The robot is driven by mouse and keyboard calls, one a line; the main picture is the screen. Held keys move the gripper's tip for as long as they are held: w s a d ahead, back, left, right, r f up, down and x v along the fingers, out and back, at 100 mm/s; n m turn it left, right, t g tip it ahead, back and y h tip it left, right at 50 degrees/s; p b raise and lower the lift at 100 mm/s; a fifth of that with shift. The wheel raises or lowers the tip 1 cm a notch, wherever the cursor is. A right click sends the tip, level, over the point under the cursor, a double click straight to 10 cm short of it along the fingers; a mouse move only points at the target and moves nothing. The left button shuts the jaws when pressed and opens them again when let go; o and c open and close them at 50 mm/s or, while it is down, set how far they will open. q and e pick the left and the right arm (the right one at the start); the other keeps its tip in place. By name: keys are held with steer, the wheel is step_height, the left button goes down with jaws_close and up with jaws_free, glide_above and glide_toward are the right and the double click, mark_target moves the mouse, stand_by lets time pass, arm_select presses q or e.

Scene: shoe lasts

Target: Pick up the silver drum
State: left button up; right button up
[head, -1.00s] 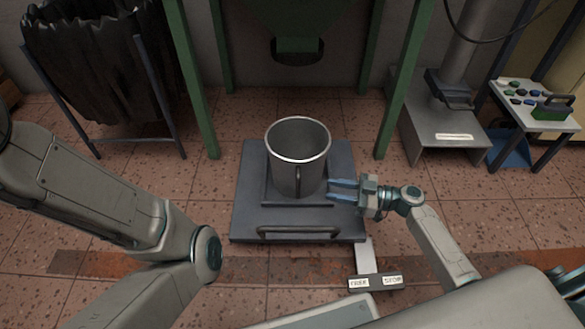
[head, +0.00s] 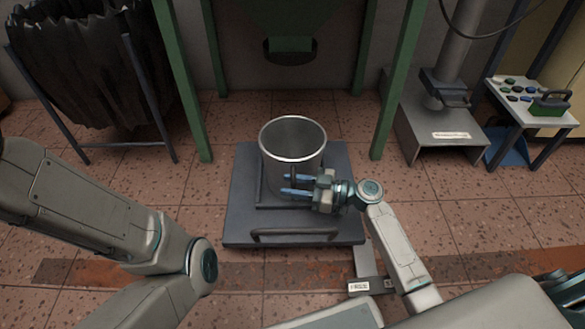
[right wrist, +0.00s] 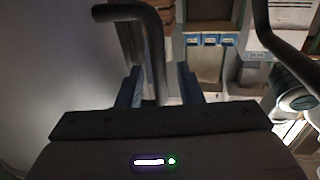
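The silver drum (head: 293,141) stands upright and open-topped on a dark wheeled platform (head: 330,218) in the head view. My right gripper (head: 290,186) is at the drum's near side, with its blue fingers apart and pointing left. In the right wrist view the drum's wall (right wrist: 60,60) fills the left, and its handle (right wrist: 152,50) comes down between the open fingers of my right gripper (right wrist: 160,90). The fingers do not appear closed on the handle. My left arm comes in from the left in the head view, but its gripper is out of frame.
A green-legged hopper frame (head: 395,90) stands behind the platform. A black bag on a stand (head: 85,60) is at the left. A grey metal stand (head: 435,130) and a small table (head: 530,110) with several pieces are at the right. A pedal (head: 372,285) lies in front.

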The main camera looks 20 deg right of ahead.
jaws_close()
steer(key=shift+r, duration=0.2)
